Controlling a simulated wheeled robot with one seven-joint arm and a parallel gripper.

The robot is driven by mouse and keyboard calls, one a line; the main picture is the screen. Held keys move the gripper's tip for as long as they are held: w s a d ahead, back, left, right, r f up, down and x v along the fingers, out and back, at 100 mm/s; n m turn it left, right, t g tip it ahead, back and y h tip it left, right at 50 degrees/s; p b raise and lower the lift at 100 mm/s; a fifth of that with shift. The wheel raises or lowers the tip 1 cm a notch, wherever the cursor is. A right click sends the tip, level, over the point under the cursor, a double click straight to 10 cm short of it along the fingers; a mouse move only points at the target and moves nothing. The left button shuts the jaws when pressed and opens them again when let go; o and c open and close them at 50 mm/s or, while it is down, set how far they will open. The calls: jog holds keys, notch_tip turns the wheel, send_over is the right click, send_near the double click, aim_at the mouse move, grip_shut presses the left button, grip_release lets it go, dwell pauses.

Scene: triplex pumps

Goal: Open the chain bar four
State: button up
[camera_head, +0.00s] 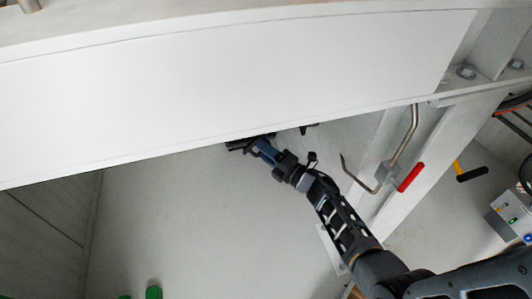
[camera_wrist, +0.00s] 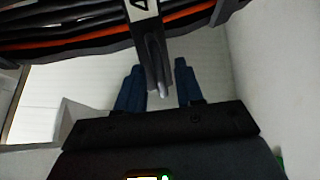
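In the wrist view, a grey metal bar (camera_wrist: 152,55) comes down from the top edge, with part of a black mark on its white upper end. I take it for the chain bar, but the mark is cut off. Its narrow tip hangs in line with the gap of my gripper (camera_wrist: 160,92). The two blue fingers are apart, one on each side of the tip, with no clear contact. In the head view, my gripper (camera_head: 243,144) is at the lower edge of the white panel, which partly hides it. The chain bar cannot be made out there.
Dark cables with one orange cable (camera_wrist: 75,43) run behind the bar. The long white panel (camera_head: 220,85) hangs over my gripper. A bent metal lever with a red grip (camera_head: 410,177) and a yellow-black handle (camera_head: 470,173) are to the right. Grey floor (camera_head: 190,225) is clear below.

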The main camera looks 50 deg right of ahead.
jog(key=shift+c, duration=0.2)
grip_shut()
jog(key=shift+s, duration=0.1)
jog(key=shift+s+d+f+n+g+y, duration=0.1)
jog(key=shift+s+d+n+g+y, duration=0.3)
jog(key=shift+s+n+y, duration=0.6)
jog(key=shift+s+d+f+n+g+y, duration=0.2)
jog(key=shift+s+d+n+y, duration=0.5)
jog(key=shift+y, duration=0.5)
jog(key=shift+s+d+f+n+g+y, duration=0.1)
jog(key=shift+s+d+n+g+y, duration=0.4)
jog(key=shift+n+y, duration=0.55)
jog(key=shift+s+a, duration=0.1)
jog(key=shift+a, duration=0.05)
